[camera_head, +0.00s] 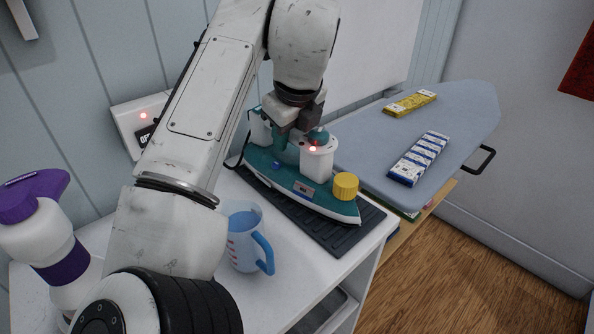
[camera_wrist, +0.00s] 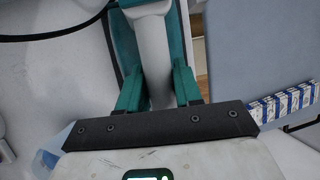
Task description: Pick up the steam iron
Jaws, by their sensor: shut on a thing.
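The steam iron (camera_head: 285,178) has a teal body, white upper parts and a yellow cap at its front. It sits flat on, or just over, the dark ribbed mat (camera_head: 338,240) on the white top; I cannot tell if there is a gap. My gripper (camera_head: 298,143) comes down on it from above and is shut on its handle. In the wrist view, the teal fingers (camera_wrist: 157,82) lie on either side of the white handle (camera_wrist: 150,35). The fingertips are partly hidden in the head view.
A blue measuring jug (camera_head: 241,245) stands in front of the iron, and a purple-and-white spray bottle (camera_head: 38,235) at the left. An ironing board (camera_head: 370,155) at the right bears a yellow box (camera_head: 410,103) and a blue-and-white box (camera_head: 419,158). A black cord loops at the iron's rear.

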